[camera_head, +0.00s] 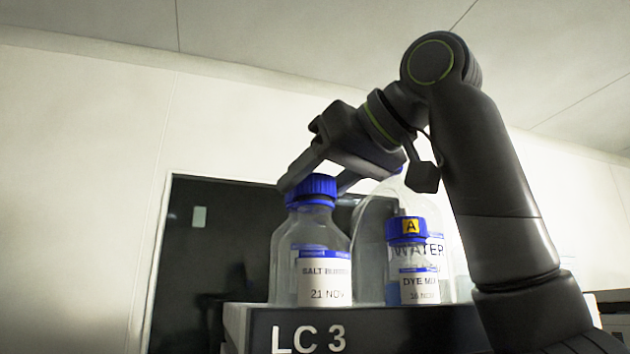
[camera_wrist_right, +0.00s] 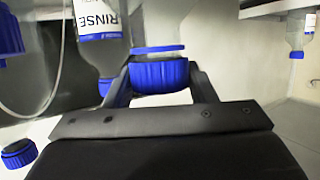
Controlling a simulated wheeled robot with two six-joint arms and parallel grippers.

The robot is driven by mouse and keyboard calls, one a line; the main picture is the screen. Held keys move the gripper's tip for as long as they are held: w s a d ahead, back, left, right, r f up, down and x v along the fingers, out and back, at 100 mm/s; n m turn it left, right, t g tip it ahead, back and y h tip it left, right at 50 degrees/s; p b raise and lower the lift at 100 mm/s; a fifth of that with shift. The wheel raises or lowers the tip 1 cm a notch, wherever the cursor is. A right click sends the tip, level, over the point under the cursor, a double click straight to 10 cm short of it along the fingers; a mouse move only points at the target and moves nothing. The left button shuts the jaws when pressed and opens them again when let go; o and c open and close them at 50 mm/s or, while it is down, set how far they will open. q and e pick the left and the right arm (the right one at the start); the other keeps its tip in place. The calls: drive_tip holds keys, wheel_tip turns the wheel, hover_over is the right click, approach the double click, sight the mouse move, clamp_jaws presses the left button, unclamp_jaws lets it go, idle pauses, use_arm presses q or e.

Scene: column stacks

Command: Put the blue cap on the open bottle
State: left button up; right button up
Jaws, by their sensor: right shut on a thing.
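My right gripper (camera_head: 318,186) comes down from the upper right and is shut on a blue cap (camera_head: 318,184). The cap is at the top of the clear bottle labelled SALT BUFFER (camera_head: 335,250), just above its blue neck ring. The wrist view, which looks upside down, shows the blue cap (camera_wrist_right: 160,76) between the fingers of the right gripper (camera_wrist_right: 160,85). The bottle's blue ring (camera_wrist_right: 158,49) is close to the cap, with a thin clear strip between them. I cannot tell whether the cap is screwed down. My left gripper is out of view.
The bottles stand on a box marked LC 3 (camera_head: 380,330). A DYE MIX bottle (camera_head: 420,288) and a large WATER bottle (camera_head: 372,250) stand close on the right. A RINSE bottle (camera_wrist_right: 97,20) is beside the held cap. Another blue cap (camera_wrist_right: 20,153) shows at lower left.

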idle(0.3)
drive_tip(key=o, duration=1)
drive_tip(key=b+v, duration=0.2)
drive_tip(key=v, duration=0.5)
drive_tip(key=shift+f+b, duration=0.15)
drive_tip(key=shift+b, duration=0.15)
drive_tip(key=b+v, duration=0.1)
drive_tip(key=v, duration=0.9)
drive_tip(key=shift+s+d, duration=0.15)
drive_tip(key=shift+s, duration=0.05)
drive_tip(key=shift+w, duration=0.1)
